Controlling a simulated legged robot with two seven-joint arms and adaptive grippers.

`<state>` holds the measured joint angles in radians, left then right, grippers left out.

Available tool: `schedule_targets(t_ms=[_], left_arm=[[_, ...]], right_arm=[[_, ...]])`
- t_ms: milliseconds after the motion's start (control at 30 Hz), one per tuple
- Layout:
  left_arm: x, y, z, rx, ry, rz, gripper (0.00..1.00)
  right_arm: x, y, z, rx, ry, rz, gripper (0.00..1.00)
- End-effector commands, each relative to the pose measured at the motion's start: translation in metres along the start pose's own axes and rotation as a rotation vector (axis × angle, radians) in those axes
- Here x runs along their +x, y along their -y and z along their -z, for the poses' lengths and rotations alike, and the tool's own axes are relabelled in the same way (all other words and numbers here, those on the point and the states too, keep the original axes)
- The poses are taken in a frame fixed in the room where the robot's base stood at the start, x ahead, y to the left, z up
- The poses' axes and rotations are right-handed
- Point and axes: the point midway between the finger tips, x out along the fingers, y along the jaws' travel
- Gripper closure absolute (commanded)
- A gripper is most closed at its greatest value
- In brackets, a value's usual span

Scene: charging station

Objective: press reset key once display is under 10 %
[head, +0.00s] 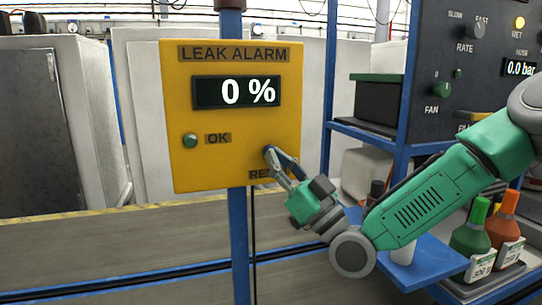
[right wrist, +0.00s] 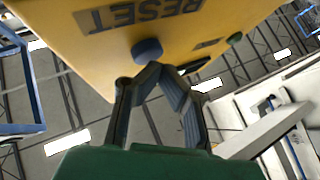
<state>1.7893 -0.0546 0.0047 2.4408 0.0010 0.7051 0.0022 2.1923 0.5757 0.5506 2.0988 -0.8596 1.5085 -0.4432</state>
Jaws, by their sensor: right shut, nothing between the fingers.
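The yellow leak alarm box (head: 232,165) hangs on a blue post, and its dark display (head: 236,92) reads 0 %. A green OK lamp (head: 190,141) sits at its lower left. The RESET label (right wrist: 140,13) is plain in the right wrist view but partly covered in the head view. The blue reset key (right wrist: 147,51) sticks out beside that label; in the head view my gripper hides it. My right gripper (head: 270,153) is shut and empty, its fingertips (right wrist: 154,70) right at the key; I cannot tell whether they touch. My left gripper is out of view.
A dark control panel (head: 458,75) with knobs stands at the right on a blue frame. Green (head: 474,232) and orange (head: 502,220) bottles stand low at the right. Behind the box are pale cabinets and a conveyor-like ledge (head: 110,250). The space left of the box is free.

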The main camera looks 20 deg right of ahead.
Motion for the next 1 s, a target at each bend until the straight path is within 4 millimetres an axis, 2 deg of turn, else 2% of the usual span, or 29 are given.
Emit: schedule_targets(t_ms=[1000], left_arm=[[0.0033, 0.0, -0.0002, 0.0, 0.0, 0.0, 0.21]], right_arm=[[0.0061, -0.0044, -0.004, -0.001, -0.001, 0.0, 1.0]])
